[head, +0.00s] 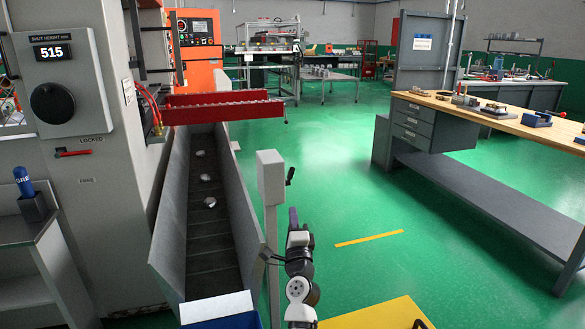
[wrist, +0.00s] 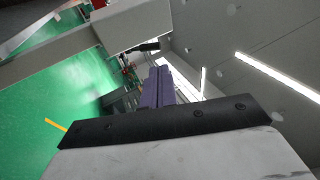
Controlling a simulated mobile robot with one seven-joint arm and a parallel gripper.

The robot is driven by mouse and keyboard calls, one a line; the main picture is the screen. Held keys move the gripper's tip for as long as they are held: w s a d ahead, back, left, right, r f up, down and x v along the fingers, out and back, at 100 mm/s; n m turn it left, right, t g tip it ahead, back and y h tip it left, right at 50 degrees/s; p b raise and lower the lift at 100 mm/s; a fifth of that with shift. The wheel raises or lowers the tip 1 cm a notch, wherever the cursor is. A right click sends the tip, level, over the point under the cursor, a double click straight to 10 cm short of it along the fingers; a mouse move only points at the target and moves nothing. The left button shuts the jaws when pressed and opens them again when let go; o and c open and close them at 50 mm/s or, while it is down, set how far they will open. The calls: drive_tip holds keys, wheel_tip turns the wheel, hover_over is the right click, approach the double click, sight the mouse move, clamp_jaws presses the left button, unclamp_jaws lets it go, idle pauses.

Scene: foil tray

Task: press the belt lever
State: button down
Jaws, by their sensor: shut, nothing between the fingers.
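The belt lever (head: 290,176) is a short black handle on the right side of a grey box (head: 270,178) on a post beside the conveyor. In the head view it slants up and to the right. In the wrist view a dark handle (wrist: 149,46), which looks like the same lever, sticks out from the pale box (wrist: 130,22), beyond my fingertips. My gripper (head: 293,212) has purple fingers, pressed together and empty. It points up and appears just below the lever in the head view, apart from it. Its fingers (wrist: 159,72) also show in the wrist view.
The conveyor (head: 203,240) carries several small shiny pieces between tall grey side walls, left of the post. A red guard (head: 222,108) crosses its far end. A yellow surface (head: 378,315) is at the front. A workbench (head: 480,112) stands right. Green floor between is open.

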sight(292, 171)
drive_tip(key=shift+w+d+f+m, duration=0.2)
drive_tip(key=shift+d+m, duration=0.1)
drive_tip(key=shift+d, duration=0.35)
drive_tip(key=b+x, duration=0.2)
drive_tip(key=x, duration=1.1)
drive_tip(key=shift+w+r, duration=0.1)
drive_tip(key=shift+w, duration=0.3)
drive_tip(key=shift+r+p, duration=0.3)
drive_tip(key=shift+p, duration=0.15)
